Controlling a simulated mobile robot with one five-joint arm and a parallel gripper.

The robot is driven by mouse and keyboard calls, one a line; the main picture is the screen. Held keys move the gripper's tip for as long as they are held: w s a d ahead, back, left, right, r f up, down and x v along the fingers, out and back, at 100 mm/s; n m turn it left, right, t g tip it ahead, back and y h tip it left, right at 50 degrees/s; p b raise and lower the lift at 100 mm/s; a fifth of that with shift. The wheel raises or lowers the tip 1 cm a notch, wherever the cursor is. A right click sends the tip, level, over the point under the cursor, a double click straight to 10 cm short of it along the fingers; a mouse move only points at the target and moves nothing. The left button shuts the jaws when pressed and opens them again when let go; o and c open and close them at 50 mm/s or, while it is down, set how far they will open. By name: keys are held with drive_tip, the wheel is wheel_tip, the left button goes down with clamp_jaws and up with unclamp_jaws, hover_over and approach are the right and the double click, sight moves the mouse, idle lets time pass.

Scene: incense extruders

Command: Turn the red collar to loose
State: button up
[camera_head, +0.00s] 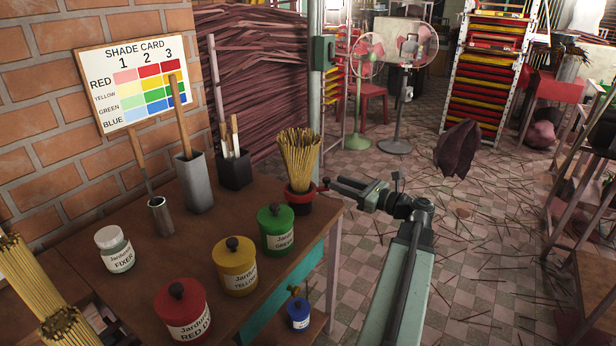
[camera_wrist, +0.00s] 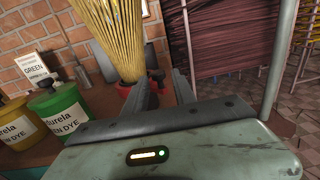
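A bundle of yellow incense sticks (camera_head: 299,155) stands upright in a dark pot with a red collar (camera_head: 301,196) at the table's right edge. The red collar also shows in the wrist view (camera_wrist: 124,90), partly hidden by a finger. A small dark part sticks out from its right side toward my gripper (camera_head: 334,184). My gripper is just right of the collar, its two fingers apart in the wrist view (camera_wrist: 165,88). I see nothing held between them. Whether a finger touches the collar, I cannot tell. No loose or tight marking is readable.
Green (camera_head: 277,228), yellow (camera_head: 235,265) and red (camera_head: 183,310) lidded jars and a fixer jar (camera_head: 115,250) stand on the wooden table. Tool holders (camera_head: 194,184) stand behind. A shade card (camera_head: 133,83) is on the brick wall.

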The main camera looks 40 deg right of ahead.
drive_tip(key=w+a, duration=0.2)
drive_tip(key=w, duration=0.6)
clamp_jaws()
idle(1.3)
